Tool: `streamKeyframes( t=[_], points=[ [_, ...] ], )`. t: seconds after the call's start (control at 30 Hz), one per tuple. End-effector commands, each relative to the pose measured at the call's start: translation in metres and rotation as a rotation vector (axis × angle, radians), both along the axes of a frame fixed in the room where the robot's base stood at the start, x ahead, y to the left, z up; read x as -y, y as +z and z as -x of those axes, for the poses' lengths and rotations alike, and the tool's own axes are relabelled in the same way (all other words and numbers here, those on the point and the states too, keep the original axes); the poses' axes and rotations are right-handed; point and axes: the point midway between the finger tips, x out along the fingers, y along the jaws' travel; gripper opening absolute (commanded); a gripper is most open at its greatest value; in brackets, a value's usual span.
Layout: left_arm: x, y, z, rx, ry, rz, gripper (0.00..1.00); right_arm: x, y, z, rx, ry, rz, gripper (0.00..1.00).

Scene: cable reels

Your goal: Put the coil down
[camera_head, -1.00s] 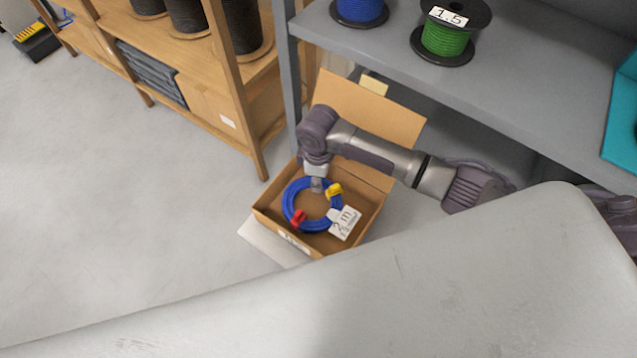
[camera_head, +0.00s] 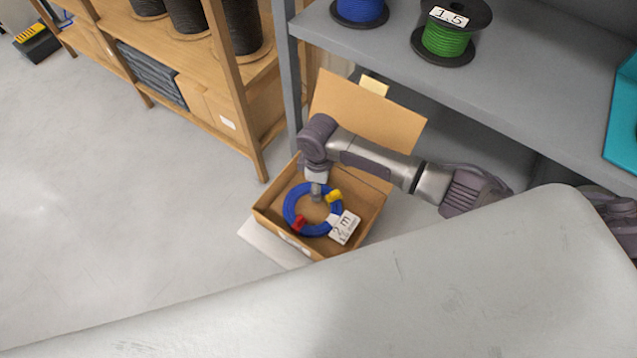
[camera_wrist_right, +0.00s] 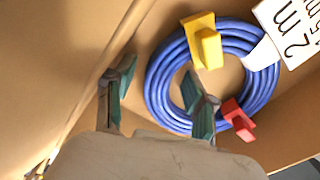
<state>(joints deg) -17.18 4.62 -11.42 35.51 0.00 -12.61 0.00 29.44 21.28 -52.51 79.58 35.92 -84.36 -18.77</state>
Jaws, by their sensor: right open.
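The blue coil (camera_head: 292,208) lies in an open cardboard box (camera_head: 266,214). It carries a yellow clip (camera_head: 334,196), a red clip (camera_head: 299,224) and a white "2 m" tag (camera_head: 345,227). My right gripper (camera_head: 316,194) is at the coil's far side. In the right wrist view the coil (camera_wrist_right: 163,62) lies on the cardboard. The right gripper (camera_wrist_right: 158,85) is open there, one finger outside the ring and the other over its inner side. It has no visible grip on the coil. My left gripper is not in view.
The box's raised flap (camera_head: 365,110) stands behind my right arm. A grey shelf (camera_head: 540,95) with a green reel (camera_head: 447,40) and a blue reel (camera_head: 359,10) overhangs at the right. A wooden rack (camera_head: 235,90) stands behind left.

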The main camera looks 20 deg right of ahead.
Motion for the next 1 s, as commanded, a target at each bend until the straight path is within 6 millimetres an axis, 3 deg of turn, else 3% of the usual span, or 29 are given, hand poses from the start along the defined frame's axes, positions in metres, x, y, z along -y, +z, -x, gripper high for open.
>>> streamKeyframes(
  t=[0.17, 0.4, 0.6, 0.8, 1.0],
  points=[
    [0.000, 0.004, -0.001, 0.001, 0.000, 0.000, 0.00, 0.000, 0.022, -0.001, 0.002, 0.001, -0.002, 0.55],
    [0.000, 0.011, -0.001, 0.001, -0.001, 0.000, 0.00, 0.000, 0.074, -0.002, 0.005, 0.001, -0.002, 0.55],
    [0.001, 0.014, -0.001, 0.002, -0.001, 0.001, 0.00, 0.000, 0.108, -0.001, 0.003, 0.000, -0.002, 0.55],
    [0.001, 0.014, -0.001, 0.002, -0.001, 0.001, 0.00, 0.000, 0.121, -0.001, 0.000, 0.000, -0.001, 0.55],
    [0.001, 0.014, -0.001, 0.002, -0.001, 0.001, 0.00, 0.000, 0.122, -0.001, 0.000, -0.001, 0.000, 0.55]
  ],
)
